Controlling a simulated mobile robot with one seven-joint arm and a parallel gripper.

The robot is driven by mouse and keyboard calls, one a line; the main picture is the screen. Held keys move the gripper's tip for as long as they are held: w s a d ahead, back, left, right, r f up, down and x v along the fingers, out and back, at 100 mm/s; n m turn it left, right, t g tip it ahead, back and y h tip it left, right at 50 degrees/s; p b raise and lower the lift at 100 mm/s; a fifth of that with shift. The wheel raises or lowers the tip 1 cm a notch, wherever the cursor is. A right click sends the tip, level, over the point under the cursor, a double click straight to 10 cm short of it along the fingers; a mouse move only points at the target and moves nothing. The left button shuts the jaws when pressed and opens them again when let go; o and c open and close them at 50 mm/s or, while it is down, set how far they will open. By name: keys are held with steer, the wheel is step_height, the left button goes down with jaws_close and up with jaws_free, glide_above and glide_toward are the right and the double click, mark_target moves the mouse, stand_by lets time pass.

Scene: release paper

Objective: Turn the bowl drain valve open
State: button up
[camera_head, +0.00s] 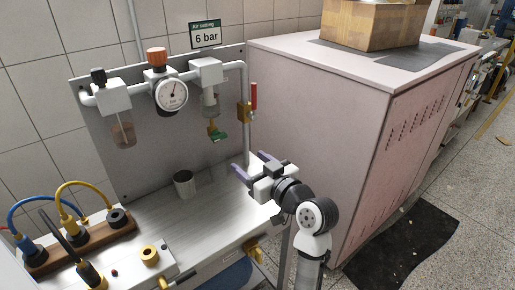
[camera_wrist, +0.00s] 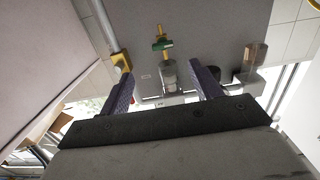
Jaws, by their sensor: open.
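The bowl drain valve (camera_head: 217,134) has a green handle on a brass fitting. It hangs under the clear bowl (camera_head: 210,105) of the right-hand unit on the grey panel. In the wrist view the green drain valve (camera_wrist: 162,45) shows upside down, above the bowl and between the fingers. My gripper (camera_head: 252,165) is open and empty, to the right of and lower than the valve in the head view, apart from it. Its two purple fingers, with the gap between them (camera_wrist: 162,75), point toward the panel. The valve's exact turn position is too small to tell.
A brass valve with a red lever (camera_head: 252,100) sits on the pipe right of the drain valve. A pressure gauge (camera_head: 171,95) and another bowl (camera_head: 123,134) are to the left. A grey cup (camera_head: 183,184) stands on the bench below. A large pinkish cabinet (camera_head: 330,130) stands at right.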

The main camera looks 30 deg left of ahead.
mark_target(221, 137)
steer(key=p+x, duration=0.1)
steer(key=x, duration=0.3)
steer(key=p+x, duration=0.1)
steer(key=x, duration=0.4)
steer(key=r+p+x, duration=0.1)
steer(key=x, duration=0.3)
steer(key=shift+a+r+p, duration=0.1)
steer(key=shift+a+p, duration=0.2)
steer(key=shift+p, duration=0.1)
steer(key=c, duration=1)
